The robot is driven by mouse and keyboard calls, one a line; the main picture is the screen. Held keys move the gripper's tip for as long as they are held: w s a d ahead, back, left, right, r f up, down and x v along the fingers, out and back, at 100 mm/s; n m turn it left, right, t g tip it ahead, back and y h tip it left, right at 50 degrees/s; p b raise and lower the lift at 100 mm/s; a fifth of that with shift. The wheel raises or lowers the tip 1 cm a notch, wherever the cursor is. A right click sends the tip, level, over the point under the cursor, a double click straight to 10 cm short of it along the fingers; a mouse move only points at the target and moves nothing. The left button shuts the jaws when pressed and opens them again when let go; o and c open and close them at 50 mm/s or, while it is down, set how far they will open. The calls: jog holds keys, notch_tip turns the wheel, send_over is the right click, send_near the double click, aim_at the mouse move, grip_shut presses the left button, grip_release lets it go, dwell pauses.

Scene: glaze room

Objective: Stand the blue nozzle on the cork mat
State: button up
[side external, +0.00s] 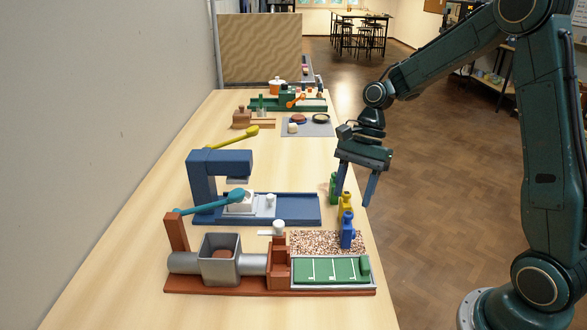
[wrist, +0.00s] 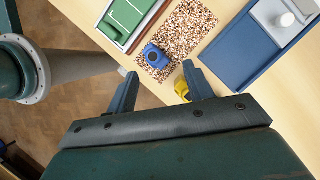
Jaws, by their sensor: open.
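The blue nozzle (side external: 347,234) stands upright on the speckled cork mat (side external: 312,242), near the mat's right end in the side view. In the wrist view the blue nozzle (wrist: 155,56) shows from above, with the cork mat (wrist: 190,28) around it, close to the table edge. My gripper (side external: 355,202) is open and empty, above and behind the blue nozzle, apart from it. In the wrist view its two fingers (wrist: 161,76) point toward the nozzle with a clear gap between them.
A yellow nozzle (side external: 346,203) and a green one (side external: 334,186) stand behind the blue one along the table's right edge. A green-topped tray (side external: 330,269) lies in front of the mat. A blue press (side external: 204,180) stands to the left. Open floor lies right of the table.

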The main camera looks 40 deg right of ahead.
jog(key=v, duration=0.7)
jog(key=shift+r, duration=0.35)
jog(key=s+a+r+n+t+h, duration=0.2)
jog(key=s+a+r+n+t, duration=0.1)
jog(key=s+a+r+n, duration=0.4)
jog(key=s+d+f+n+t+h, duration=0.1)
jog(key=s+n+t+h, duration=0.1)
jog(key=s+n, duration=0.7)
jog(key=s+t, duration=0.1)
jog(key=s, duration=0.2)
jog(key=shift+s+d+t+h, duration=0.2)
jog(key=shift+d+t+h, duration=0.1)
jog(key=shift+h, duration=0.1)
